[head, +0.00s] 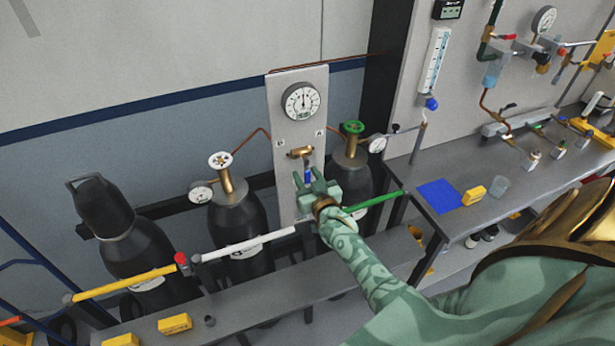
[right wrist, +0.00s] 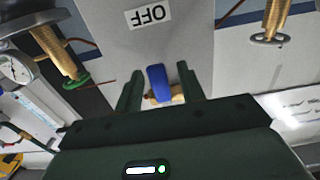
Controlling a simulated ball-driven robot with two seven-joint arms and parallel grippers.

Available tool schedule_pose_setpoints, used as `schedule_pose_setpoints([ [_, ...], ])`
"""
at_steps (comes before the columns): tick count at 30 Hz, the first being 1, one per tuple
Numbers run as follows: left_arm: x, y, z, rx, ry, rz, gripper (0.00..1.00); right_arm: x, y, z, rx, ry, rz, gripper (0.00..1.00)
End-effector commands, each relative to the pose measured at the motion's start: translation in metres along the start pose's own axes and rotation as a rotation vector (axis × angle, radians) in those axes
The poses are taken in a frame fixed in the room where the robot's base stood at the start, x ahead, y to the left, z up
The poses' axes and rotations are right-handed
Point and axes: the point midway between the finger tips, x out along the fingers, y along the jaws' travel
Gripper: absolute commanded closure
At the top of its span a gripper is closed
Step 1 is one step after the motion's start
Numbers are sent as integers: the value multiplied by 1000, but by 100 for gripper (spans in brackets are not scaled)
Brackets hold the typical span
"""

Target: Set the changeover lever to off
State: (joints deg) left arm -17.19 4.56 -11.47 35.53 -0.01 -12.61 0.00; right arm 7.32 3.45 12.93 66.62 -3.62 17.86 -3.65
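The changeover lever has a blue handle (head: 308,177) below a brass valve body (head: 300,152) on the grey upright panel (head: 288,185). In the right wrist view the blue handle (right wrist: 158,84) lies between my finger tips, its end towards an upside-down OFF label (right wrist: 150,17). My right gripper (head: 314,178) is at the panel, just below the brass body. In the wrist view its fingers (right wrist: 157,76) stand apart on both sides of the handle, with a visible gap on each side. The gripper hides the panel's lower part in the head view. My left gripper is out of view.
A round gauge (head: 302,101) tops the panel. Dark gas cylinders stand either side, one with a white handwheel (head: 220,162), one with a green handwheel (head: 351,128). A grey bench (head: 265,280) runs in front. A workbench (head: 500,190) with a blue mat (head: 440,195) is at right.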

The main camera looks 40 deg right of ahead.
Motion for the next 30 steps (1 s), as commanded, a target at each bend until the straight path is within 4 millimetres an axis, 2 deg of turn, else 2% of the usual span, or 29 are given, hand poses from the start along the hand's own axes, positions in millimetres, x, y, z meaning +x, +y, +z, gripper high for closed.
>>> schedule_pose_setpoints([
  [5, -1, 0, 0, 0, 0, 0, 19, -9, 0, 0, 0, 0, 0, 61],
  [8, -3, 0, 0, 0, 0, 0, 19, -27, 0, 0, 1, 0, 0, 61],
  [15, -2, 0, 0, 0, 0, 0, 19, -93, 0, 1, 1, -2, 0, 61],
  [21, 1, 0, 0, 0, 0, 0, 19, -139, 0, 2, 0, -3, 0, 61],
  [25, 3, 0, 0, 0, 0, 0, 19, -156, 0, 1, 0, -2, 0, 61],
  [30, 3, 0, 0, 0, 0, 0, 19, -164, 0, 0, 0, 0, 0, 61],
])
